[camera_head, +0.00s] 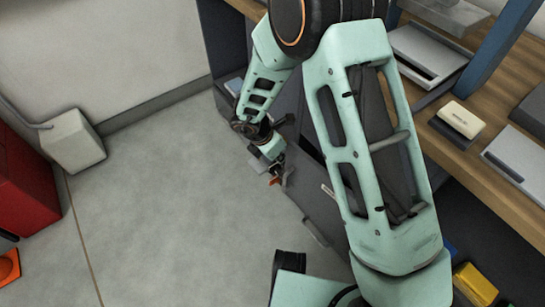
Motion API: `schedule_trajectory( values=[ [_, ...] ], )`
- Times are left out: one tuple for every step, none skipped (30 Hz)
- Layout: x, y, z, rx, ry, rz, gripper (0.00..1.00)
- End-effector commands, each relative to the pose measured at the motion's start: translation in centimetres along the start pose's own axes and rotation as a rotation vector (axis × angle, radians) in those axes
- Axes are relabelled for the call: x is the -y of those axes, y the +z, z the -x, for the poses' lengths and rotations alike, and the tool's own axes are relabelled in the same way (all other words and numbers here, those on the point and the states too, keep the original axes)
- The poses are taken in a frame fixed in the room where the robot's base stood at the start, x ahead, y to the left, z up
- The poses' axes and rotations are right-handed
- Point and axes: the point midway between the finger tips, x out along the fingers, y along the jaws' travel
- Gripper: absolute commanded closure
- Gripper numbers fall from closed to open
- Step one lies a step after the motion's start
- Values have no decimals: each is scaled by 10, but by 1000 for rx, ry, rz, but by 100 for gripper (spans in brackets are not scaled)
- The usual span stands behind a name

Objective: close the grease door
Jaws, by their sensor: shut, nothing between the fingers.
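My gripper (275,177) hangs low at the end of my pale green arm, left of centre, with small orange parts near its tips. It is shut and empty. A dark grey panel (312,203) stands just right of and below it, at the front of the unit under the bench, with a light grey bar (316,232) along its lower edge. It looks like the grease door, but no label is readable. I cannot tell how far it stands open or whether my gripper touches it. My arm hides much of the unit's front.
The wooden bench (470,165) runs along the right with grey trays and a cream box (457,120) on it. A yellow bin (475,284) is at lower right. A red cabinet (22,185) and white box (73,141) stand left. The floor (165,210) between is clear.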

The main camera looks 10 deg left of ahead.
Motion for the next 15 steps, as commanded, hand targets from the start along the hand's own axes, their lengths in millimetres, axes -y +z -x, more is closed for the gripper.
schedule_trajectory(
  values=[
    [0, 10, -2, 2, 2, -7, 100],
    [-1, 13, -4, 2, 2, -7, 100],
    [-1, 17, -5, 1, 2, -6, 100],
    [-1, 20, -6, 1, 2, -6, 100],
    [-1, 22, -6, 1, 2, -6, 100],
    [-1, 24, -7, 1, 2, -4, 100],
    [-1, 25, -7, 1, 2, -3, 100],
    [-1, 26, -8, 1, 2, -3, 100],
    [-1, 27, -8, 1, 2, -3, 100],
    [0, 28, -8, 1, 2, -3, 100],
    [0, 28, -8, 1, 2, -2, 100],
    [0, 28, -8, 1, 2, -2, 100],
    [-1, 28, -8, 1, 2, -2, 100],
    [-1, 28, -8, 1, 2, -2, 100],
    [-1, 28, -8, 1, 2, -2, 100]
  ],
)
